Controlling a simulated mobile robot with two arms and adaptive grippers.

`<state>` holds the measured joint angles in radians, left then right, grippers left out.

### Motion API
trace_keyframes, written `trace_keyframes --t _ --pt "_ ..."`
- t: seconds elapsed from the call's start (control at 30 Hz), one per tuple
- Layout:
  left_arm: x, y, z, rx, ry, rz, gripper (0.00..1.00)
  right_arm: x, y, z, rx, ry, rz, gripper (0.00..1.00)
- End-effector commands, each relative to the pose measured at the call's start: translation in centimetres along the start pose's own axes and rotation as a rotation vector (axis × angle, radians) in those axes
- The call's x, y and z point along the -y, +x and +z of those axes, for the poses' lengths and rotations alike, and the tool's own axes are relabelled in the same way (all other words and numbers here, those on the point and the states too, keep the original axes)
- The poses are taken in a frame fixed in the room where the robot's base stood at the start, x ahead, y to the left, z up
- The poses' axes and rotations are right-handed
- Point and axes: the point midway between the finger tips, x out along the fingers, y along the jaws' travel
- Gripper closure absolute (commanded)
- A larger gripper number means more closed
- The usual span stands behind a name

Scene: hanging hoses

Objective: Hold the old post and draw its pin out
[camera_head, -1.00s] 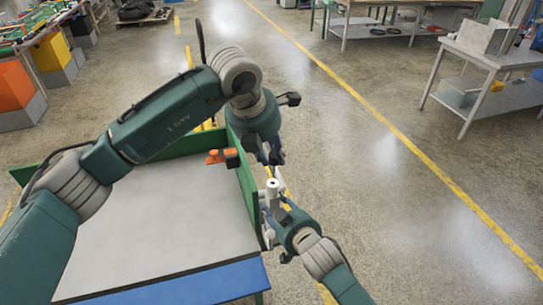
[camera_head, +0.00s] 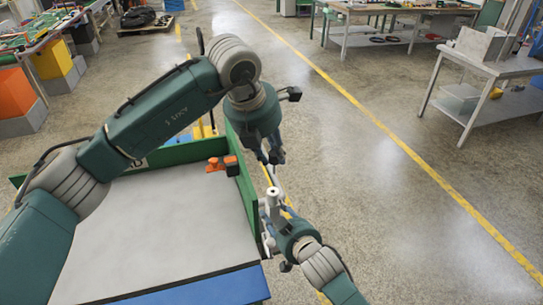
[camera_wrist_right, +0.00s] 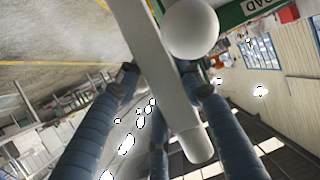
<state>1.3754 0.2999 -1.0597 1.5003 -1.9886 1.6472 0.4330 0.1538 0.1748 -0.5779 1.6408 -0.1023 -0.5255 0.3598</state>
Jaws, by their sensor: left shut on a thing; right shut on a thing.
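The old post (camera_head: 273,196), a pale upright cylinder with a dark spot on its top, stands at the right edge of the green-edged worktop in the head view. My right gripper (camera_head: 271,222) is shut on it from below right. In the right wrist view, my right gripper's blue fingers (camera_wrist_right: 162,82) close around a pale grey bar (camera_wrist_right: 150,55) with a rounded end. A white rounded knob (camera_wrist_right: 190,30) is beside the bar. My left gripper (camera_head: 271,157) is shut just above the post. A thin pale piece, apparently the pin (camera_head: 271,174), shows below its fingers; their grip is partly hidden.
An orange-and-black item (camera_head: 215,165) sits at the worktop's back right corner. The grey worktop (camera_head: 160,235) is otherwise bare, with a green wall (camera_head: 240,175) along its right side. A grey bench (camera_head: 480,65) stands far right. Open floor lies between.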

Motion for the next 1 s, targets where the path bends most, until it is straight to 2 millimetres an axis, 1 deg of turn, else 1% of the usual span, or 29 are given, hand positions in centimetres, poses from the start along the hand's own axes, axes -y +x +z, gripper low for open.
trace_keyframes --t 0.17,0.2,0.27,0.3,0.57,0.67,0.77,0.83,1.0 --pt "0.0 -0.1 0.0 0.0 0.0 0.0 1.0 0.0 0.0 0.0 0.001 -0.001 0.001 0.95" --pt "0.0 -0.1 0.0 0.0 0.0 0.0 1.0 0.0 0.0 0.0 0.001 -0.001 0.001 0.6" --pt "0.0 -0.1 0.0 0.0 0.0 0.0 1.0 0.0 0.0 0.0 0.001 -0.001 0.001 0.48" --pt "0.0 -0.1 0.0 0.001 0.0 0.0 1.0 0.0 0.0 0.0 0.001 0.0 0.001 0.4" --pt "0.0 -0.1 0.0 0.001 0.0 0.0 1.0 0.0 0.0 0.0 0.0 0.0 0.0 0.4" --pt "0.0 -0.1 0.0 0.001 0.0 0.0 1.0 0.0 -0.3 0.1 0.0 0.0 0.0 0.4" --pt "0.0 -0.1 0.0 0.001 0.0 0.0 1.0 -0.1 -1.3 0.1 0.001 0.0 0.001 0.4" --pt "0.0 -0.1 0.0 0.001 0.0 0.0 1.0 0.0 -2.5 0.1 0.0 0.001 0.0 0.4" --pt "0.0 -0.1 0.0 0.001 0.0 0.0 1.0 0.0 -6.2 0.2 0.002 -0.001 0.0 0.4"
